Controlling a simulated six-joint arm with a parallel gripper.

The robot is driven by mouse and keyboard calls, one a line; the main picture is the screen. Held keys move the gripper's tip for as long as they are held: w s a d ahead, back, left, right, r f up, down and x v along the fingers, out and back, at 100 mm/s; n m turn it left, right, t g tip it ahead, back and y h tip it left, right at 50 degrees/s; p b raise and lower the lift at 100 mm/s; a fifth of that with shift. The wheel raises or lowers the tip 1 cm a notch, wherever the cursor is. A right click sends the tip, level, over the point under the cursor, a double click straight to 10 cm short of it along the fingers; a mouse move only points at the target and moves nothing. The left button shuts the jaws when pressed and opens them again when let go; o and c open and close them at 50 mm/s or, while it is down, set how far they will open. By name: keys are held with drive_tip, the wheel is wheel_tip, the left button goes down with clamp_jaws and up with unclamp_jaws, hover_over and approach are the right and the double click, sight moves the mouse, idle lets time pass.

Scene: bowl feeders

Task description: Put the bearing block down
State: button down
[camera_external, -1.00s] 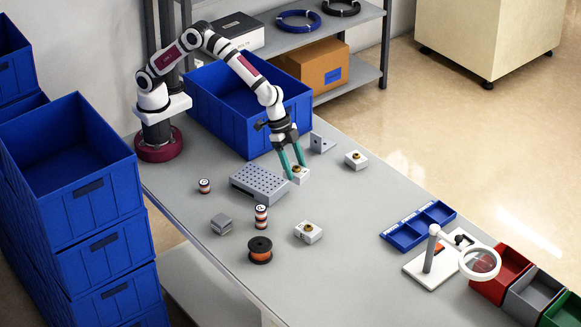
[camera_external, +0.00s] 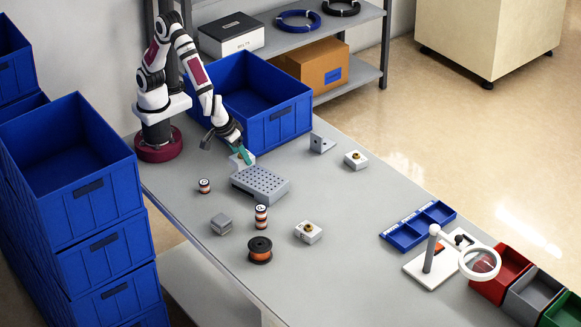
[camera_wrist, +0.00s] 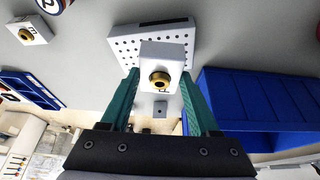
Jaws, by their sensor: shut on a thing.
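My gripper (camera_external: 244,155) has teal fingers and is shut on a bearing block (camera_wrist: 161,82), a white block with a brass bushing. In the wrist view a finger is on each side of the block. In the external view the held block (camera_external: 237,160) is partly hidden by a finger, at the back left end of the grey perforated plate (camera_external: 260,184). I cannot tell whether it touches the table or the plate. Two similar blocks stand on the table, one at the back right (camera_external: 356,160) and one near the front (camera_external: 308,232).
A large blue bin (camera_external: 281,122) stands close behind my gripper.

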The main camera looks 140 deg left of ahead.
drive_tip(key=a+f, duration=0.2)
drive_tip(key=a, duration=0.1)
drive_tip(key=w+a+f, duration=0.1)
drive_tip(key=a, duration=0.1)
drive_tip(key=shift+f, duration=0.15)
wheel_tip(320, 180, down, 3)
drive_tip(key=shift+f, duration=0.1)
drive_tip(key=shift+w+f, duration=0.1)
drive_tip(key=shift+f, duration=0.2)
drive_tip(key=shift+c, duration=0.6)
unclamp_jaws()
drive_tip(key=shift+f, duration=0.1)
